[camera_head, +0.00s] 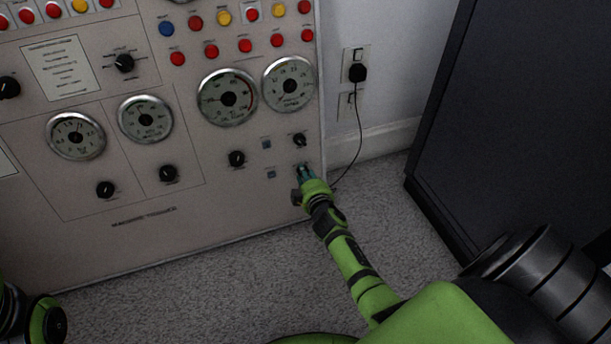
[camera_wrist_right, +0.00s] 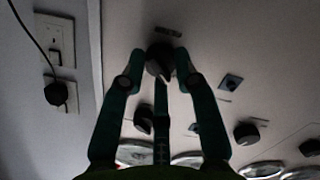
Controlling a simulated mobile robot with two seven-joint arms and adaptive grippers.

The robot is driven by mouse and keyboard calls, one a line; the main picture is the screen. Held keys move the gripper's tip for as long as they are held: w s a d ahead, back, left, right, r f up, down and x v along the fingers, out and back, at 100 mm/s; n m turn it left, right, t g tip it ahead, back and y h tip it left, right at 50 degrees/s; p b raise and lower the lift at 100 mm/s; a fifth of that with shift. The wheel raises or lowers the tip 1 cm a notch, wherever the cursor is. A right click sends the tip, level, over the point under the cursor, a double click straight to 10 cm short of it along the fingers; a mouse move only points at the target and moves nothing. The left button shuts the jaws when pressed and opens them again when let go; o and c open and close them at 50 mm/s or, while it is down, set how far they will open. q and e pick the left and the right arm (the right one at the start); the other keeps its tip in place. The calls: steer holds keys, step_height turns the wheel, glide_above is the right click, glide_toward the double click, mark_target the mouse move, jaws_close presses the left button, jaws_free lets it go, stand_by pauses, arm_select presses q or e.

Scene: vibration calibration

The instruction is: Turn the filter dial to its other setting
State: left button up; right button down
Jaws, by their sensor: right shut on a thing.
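My right gripper (camera_head: 304,172) reaches the lower right corner of the grey control panel (camera_head: 145,245). Its fingers are shut on a small black dial (camera_wrist_right: 158,63), one fingertip on each side of it in the right wrist view. A pale pointer mark shows on the dial's near side in that view. The dial's label is too dark and small to read, so I cannot confirm it as the filter dial. In the head view my fingers largely hide this dial. My left gripper does not show; only a part of my left arm is at the lower left.
Another black knob (camera_head: 299,139) sits just above the held one, and one (camera_head: 236,158) to its left. Small square switches (camera_head: 271,174) are close by. A black plug (camera_head: 357,73) with a hanging cord is on the wall. A dark cabinet (camera_head: 500,110) stands at right.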

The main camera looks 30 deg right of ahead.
steer(key=shift+f, duration=0.15)
steer(key=c, duration=0.9)
jaws_free()
steer(key=shift+d, duration=0.1)
steer(key=shift+c, duration=0.2)
steer(key=v, duration=1.2)
